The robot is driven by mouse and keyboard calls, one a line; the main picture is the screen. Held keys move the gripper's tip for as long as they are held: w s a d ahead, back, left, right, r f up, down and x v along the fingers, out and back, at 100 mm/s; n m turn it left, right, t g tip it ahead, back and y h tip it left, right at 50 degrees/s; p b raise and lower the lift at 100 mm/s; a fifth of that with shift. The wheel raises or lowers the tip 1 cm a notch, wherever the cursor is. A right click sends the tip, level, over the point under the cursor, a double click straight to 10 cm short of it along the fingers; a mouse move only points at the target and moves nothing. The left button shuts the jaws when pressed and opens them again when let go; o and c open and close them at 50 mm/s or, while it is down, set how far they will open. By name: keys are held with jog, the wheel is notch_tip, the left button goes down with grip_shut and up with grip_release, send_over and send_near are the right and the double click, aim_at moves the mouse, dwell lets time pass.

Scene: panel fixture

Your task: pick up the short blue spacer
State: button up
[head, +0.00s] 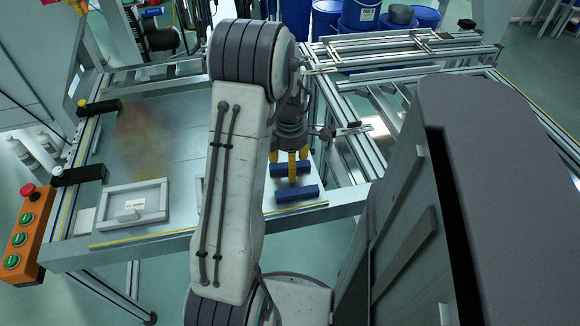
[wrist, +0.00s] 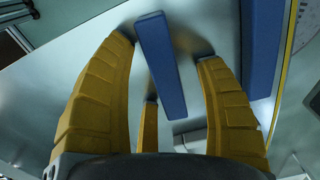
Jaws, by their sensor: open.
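Two blue bars lie side by side on the grey panel (head: 180,158) near its right end. The farther bar (head: 279,170) looks slightly shorter than the nearer bar (head: 297,194), which fits the short spacer, though the length difference is hard to judge. My gripper (head: 295,172), with yellow fingers, points down over the farther bar. In the wrist view my gripper (wrist: 165,52) is open, with one bar (wrist: 162,70) between its spread fingers and clear space on both sides. The other bar (wrist: 262,45) lies outside the right finger, cut off by the frame's top edge.
A light rectangular frame (head: 134,204) with a label lies on the panel's left. Black clamps (head: 80,176) hold the left edge. An orange button box (head: 28,236) hangs at the corner. Aluminium rails (head: 372,135) stand to the right. Mid-panel is partly hidden by my arm.

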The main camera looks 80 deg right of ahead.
grip_shut()
dwell(0.6)
jog(key=shift+r, duration=0.15)
